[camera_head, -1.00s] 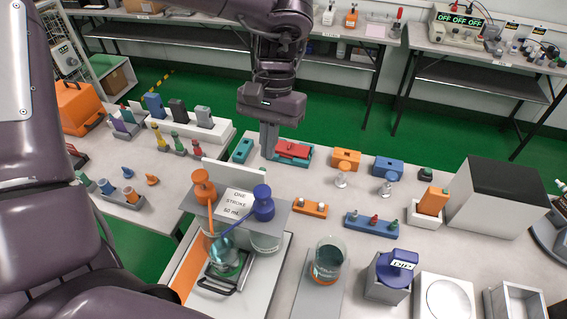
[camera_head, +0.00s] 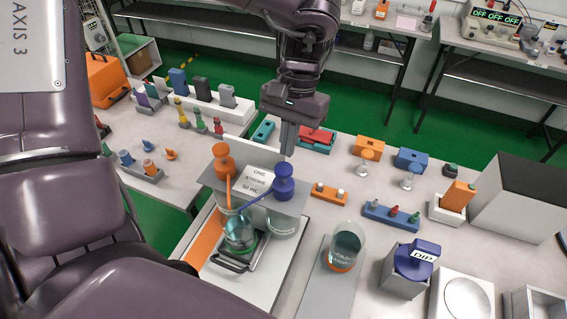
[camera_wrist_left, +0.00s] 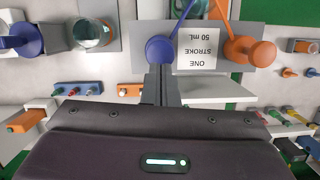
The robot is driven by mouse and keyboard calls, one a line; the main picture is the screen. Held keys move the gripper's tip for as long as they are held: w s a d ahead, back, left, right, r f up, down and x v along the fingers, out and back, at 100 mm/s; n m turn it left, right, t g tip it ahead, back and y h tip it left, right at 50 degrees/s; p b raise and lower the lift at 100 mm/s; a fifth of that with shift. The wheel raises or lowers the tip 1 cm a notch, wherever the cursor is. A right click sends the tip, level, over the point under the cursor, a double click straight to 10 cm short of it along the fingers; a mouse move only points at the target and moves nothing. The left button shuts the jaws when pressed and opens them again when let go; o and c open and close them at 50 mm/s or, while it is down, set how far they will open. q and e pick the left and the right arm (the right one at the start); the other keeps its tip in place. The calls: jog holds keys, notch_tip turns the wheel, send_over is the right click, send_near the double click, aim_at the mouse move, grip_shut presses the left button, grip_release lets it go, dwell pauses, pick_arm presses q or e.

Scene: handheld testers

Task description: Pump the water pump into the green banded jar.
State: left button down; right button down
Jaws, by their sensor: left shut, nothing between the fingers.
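A grey stand (camera_head: 258,201) carries an orange pump (camera_head: 222,160) and a blue pump (camera_head: 284,183); its card reads "ONE STROKE 50 mL". No label shows which is the water pump. Spout tubes from both lead toward a clear jar (camera_head: 240,231) with a green band near its base, under the stand's front. My left gripper (camera_head: 288,150) is shut and empty, just behind the blue pump head in the head view. In the left wrist view its fingers (camera_wrist_left: 163,78) point at the blue pump head (camera_wrist_left: 160,48); contact is unclear. My right gripper is not in view.
A beaker with an orange band (camera_head: 346,246) stands right of the stand on a grey plate. A blue-topped DIP block (camera_head: 412,262) is farther right. A white panel (camera_head: 222,142) stands behind the pumps.

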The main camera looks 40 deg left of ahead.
aim_at(287, 164)
pick_arm(q)
jog(key=shift+x, duration=1.15)
jog(key=shift+b, duration=0.3)
notch_tip(287, 164, down, 4)
jog(key=b, duration=0.4)
jog(key=shift+r, duration=0.35)
jog(key=shift+w+r, duration=0.15)
jog(key=shift+w, duration=0.2)
jog(key=w+p+v, duration=0.2)
jog(key=p+v, duration=0.2)
jog(key=v, duration=0.5)
jog(key=shift+a, duration=0.25)
